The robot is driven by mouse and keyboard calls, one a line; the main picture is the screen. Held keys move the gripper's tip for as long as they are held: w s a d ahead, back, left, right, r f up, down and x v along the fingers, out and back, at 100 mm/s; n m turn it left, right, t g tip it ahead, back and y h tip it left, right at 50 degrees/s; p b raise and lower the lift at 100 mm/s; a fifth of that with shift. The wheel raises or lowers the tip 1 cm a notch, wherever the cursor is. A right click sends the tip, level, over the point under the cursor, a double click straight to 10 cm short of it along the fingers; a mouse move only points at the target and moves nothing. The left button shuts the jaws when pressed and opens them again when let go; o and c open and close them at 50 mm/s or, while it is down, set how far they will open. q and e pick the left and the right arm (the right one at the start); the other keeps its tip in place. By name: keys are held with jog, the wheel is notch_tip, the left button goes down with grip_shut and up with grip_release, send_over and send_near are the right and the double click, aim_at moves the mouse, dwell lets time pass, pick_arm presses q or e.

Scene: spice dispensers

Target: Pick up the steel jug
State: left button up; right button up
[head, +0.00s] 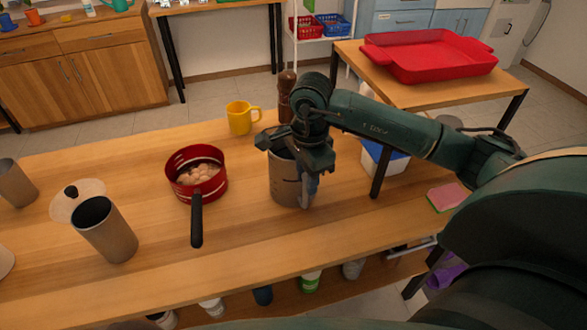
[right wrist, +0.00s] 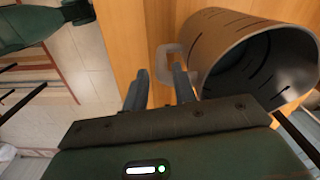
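The steel jug (head: 284,186) stands on the wooden table in the head view, partly hidden by my right gripper (head: 308,190). In the right wrist view the jug (right wrist: 225,42) shows its open mouth, slotted wall and a pale loop handle (right wrist: 171,50). My right gripper (right wrist: 160,88) is open, with its two fingers apart. The fingertips are close to the handle, one finger near the jug side of it. I cannot tell if they touch. My left gripper is not in view.
A red pan (head: 183,190) with round pale items and a dark handle stands left of the jug. A yellow mug (head: 238,118) and brown mill (head: 286,98) are behind. Another metal cylinder (head: 112,238) stands left. A pink sponge (head: 447,197) lies right. Table front is clear.

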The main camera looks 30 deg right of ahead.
aim_at(306, 209)
jog(key=shift+f, duration=1.85)
grip_shut()
jog(key=shift+w+d, duration=0.1)
jog(key=shift+w+r, duration=0.1)
jog(key=shift+r, duration=0.05)
